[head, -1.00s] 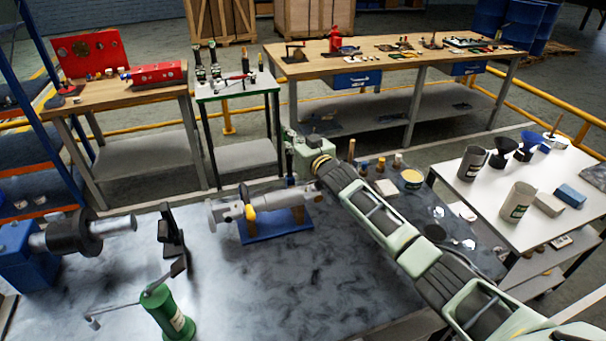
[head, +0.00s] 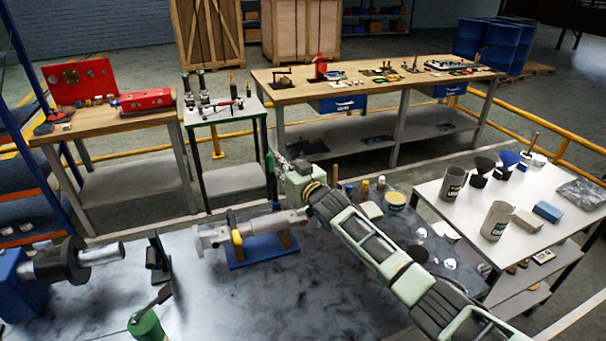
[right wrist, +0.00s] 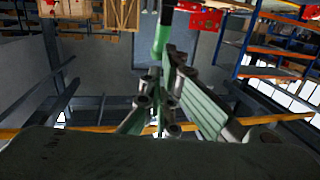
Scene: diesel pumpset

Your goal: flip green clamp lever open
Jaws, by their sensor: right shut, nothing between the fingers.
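My right gripper (head: 284,166) is at the end of the pale green arm that reaches in from the lower right, above the back edge of the dark table. In the right wrist view its fingers (right wrist: 165,100) are shut with nothing between them. A slim green bar, likely the clamp lever (right wrist: 161,42), stands just beyond the fingertips there. I cannot tell whether it touches them. In the head view a narrow green upright piece (head: 270,163) shows beside the gripper; its base is hidden. My left gripper is not in view.
A silver cylinder assembly (head: 212,238) on a blue base (head: 262,252) lies below the gripper. Small jars (head: 381,183) stand behind my arm. The front middle of the table is clear.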

